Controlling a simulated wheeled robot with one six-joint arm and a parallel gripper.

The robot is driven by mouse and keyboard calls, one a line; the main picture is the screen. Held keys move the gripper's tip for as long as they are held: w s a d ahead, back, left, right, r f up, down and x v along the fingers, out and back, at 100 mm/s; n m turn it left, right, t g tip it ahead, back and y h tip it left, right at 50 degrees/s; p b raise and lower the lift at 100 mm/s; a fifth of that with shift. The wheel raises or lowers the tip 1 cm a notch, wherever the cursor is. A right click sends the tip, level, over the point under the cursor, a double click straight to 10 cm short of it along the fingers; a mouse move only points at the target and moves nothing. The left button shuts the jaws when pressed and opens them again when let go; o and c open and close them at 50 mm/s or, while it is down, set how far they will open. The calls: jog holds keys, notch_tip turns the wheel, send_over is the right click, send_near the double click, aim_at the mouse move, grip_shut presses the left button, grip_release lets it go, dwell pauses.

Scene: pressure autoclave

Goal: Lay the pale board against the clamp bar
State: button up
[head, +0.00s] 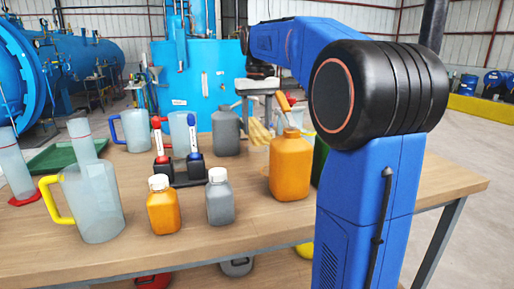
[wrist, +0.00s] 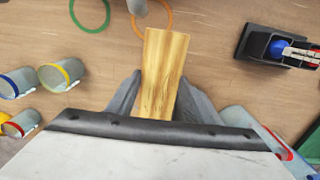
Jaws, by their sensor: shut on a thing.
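The pale board (wrist: 165,65) is a yellowish wooden strip, narrow and light-grained. In the wrist view it stands out from between the two grey fingers of my gripper (wrist: 158,95), which is shut on it. In the head view my gripper (head: 257,88) is above the back part of the table, and the board (head: 258,131) hangs below it, tilted, left of the large orange bottle's neck. I cannot tell whether the board touches the table. I cannot make out a clamp bar in either view.
The wooden table (head: 130,250) holds a large orange bottle (head: 290,168), a small orange bottle (head: 163,212), grey bottles (head: 220,203), jugs (head: 92,205) and a black marker stand (head: 188,176). The wrist view shows beakers (wrist: 62,75) at left and green and orange rings (wrist: 90,14) on top.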

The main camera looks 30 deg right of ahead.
aim_at(257, 126)
jog(key=shift+f, duration=4.05)
jog(key=shift+f, duration=0.1)
jog(key=o, duration=1.2)
jog(key=shift+o, duration=0.4)
notch_tip(257, 126, up, 12)
jog(key=shift+f, duration=0.1)
notch_tip(257, 126, up, 5)
jog(key=w+d, duration=0.1)
jog(key=w, duration=0.1)
notch_tip(257, 126, down, 11)
jog(key=shift+d+f, duration=0.15)
jog(key=shift+f, duration=0.05)
jog(key=shift+a+f, duration=0.15)
jog(key=shift+f, duration=1.25)
jog(key=shift+a+f, duration=0.15)
jog(key=shift+f, duration=1.2)
